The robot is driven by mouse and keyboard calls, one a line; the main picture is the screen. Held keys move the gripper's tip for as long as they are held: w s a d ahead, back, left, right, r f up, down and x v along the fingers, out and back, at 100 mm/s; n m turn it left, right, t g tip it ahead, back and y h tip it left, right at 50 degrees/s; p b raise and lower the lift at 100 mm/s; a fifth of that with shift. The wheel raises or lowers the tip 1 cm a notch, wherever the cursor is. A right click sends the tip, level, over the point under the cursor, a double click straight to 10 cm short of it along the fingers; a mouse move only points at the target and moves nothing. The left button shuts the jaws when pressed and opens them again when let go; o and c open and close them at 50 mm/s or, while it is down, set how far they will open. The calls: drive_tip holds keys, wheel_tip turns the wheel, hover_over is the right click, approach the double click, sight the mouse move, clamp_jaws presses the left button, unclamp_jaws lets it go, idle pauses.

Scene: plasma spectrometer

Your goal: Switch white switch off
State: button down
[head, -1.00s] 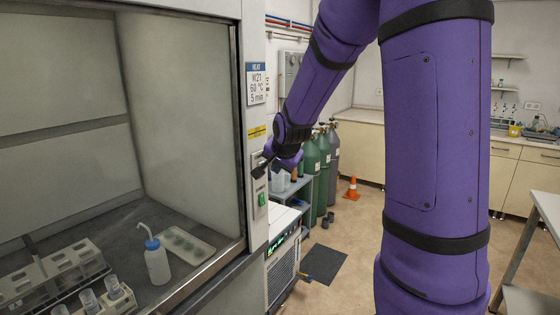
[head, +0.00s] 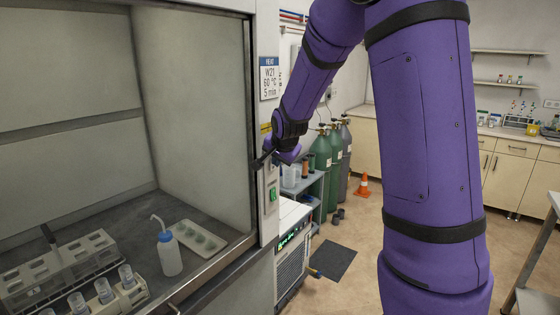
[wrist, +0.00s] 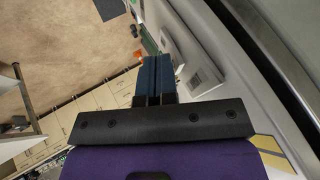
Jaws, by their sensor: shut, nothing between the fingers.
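A narrow switch plate is on the front post of the fume hood in the head view. Its lower part carries a green switch (head: 273,195). The plate's pale upper part (head: 271,174), by my gripper, is partly covered, so I cannot make out a white switch or its position. My gripper (head: 259,162) is shut and empty, just above and left of the green switch. In the wrist view my gripper (wrist: 156,70) has its blue fingertips together, beside a pale raised plate (wrist: 203,72) on the post. I cannot tell whether they touch it.
The hood holds a wash bottle (head: 169,253), a tray (head: 199,238) and racks with beakers. A sign (head: 269,78) is above the switch plate. A white instrument (head: 291,250), a cart and gas cylinders (head: 320,155) stand beyond the post. Open floor lies right.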

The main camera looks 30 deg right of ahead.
drive_tip(key=shift+w, duration=0.1)
drive_tip(key=shift+w+r, duration=0.1)
drive_tip(key=shift+w, duration=0.1)
drive_tip(key=shift+a+r, duration=0.1)
drive_tip(key=shift+r, duration=0.7)
